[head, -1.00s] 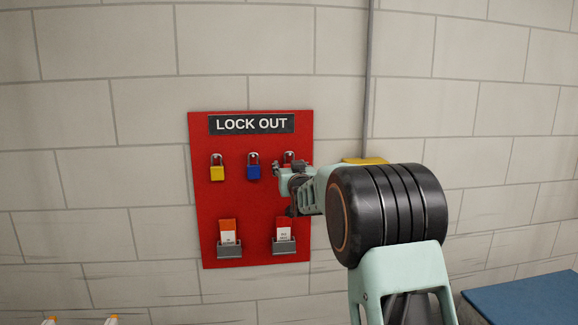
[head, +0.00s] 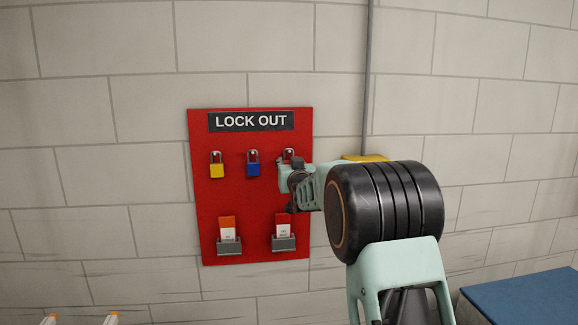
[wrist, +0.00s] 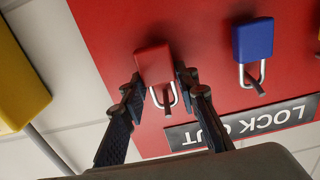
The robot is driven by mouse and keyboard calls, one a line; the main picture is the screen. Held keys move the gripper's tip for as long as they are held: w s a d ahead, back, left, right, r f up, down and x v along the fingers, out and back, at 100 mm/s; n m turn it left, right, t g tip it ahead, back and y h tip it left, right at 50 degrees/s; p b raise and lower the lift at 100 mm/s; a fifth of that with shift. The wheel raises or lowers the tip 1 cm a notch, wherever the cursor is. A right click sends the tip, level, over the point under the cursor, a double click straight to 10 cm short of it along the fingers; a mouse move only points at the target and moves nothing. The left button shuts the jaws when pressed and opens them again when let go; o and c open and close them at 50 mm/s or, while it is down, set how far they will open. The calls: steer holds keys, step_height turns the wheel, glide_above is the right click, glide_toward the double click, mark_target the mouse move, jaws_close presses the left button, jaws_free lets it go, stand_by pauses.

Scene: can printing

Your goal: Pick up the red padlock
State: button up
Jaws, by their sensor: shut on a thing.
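The red padlock (wrist: 153,63) hangs by its shackle on the red lock-out board (wrist: 105,30), upside down in the wrist view. My gripper (wrist: 158,80) has one finger on each side of the padlock's body and is shut on it. In the head view only the padlock's shackle (head: 288,153) shows clearly; my gripper (head: 286,178) hides most of its body. The shackle is still at the peg on the board.
A blue padlock (head: 253,170) hangs close to the left, with a yellow padlock (head: 216,171) farther left. Two grey tag holders (head: 229,247) sit lower on the board. A yellow object (wrist: 15,80) stands at the wrist view's left edge.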

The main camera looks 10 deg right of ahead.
steer(key=shift+r, duration=0.55)
steer(key=shift+s+r+b, duration=0.15)
steer(key=shift+s+b, duration=0.05)
steer(key=shift+b, duration=0.25)
steer(key=s+b, duration=0.5)
steer(key=s, duration=1.2)
steer(key=shift+s, duration=0.35)
